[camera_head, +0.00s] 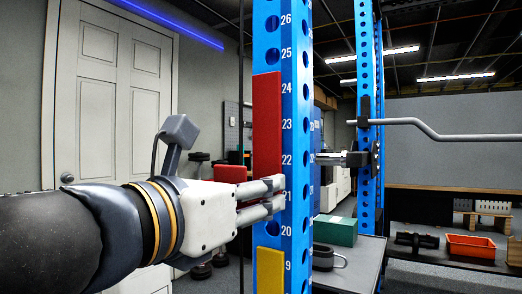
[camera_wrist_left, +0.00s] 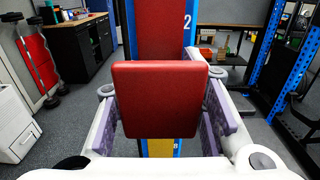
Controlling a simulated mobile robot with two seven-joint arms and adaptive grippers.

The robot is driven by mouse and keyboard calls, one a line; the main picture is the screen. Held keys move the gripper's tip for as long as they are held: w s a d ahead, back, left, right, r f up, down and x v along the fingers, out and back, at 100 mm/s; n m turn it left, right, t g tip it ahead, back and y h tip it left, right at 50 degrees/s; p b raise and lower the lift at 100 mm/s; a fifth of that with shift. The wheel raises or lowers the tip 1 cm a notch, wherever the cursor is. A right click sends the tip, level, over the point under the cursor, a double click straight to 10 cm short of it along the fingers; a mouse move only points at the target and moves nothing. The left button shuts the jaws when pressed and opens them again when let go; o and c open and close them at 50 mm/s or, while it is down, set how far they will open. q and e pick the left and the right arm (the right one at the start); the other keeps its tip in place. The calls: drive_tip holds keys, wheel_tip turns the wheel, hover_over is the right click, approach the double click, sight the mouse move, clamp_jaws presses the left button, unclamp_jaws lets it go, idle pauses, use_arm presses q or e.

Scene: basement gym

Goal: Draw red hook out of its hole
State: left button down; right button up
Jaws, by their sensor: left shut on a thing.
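My left gripper (camera_head: 279,195) reaches in from the left at about mark 21 and is shut on the red hook. The hook's peg and its hole are hidden. My right gripper is not in view.
A yellow piece (camera_head: 270,270) sits lower on the same upright. A table with a green box (camera_head: 335,231) stands just right of it. A second blue upright (camera_head: 368,70) and a bent grey bar (camera_head: 440,134) are farther right. A white door (camera_head: 115,85) is behind my arm.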

use_arm(q)
drive_tip(key=p+v, duration=0.1)
drive_tip(key=v, duration=0.7)
idle(0.5)
drive_tip(key=shift+w, duration=0.1)
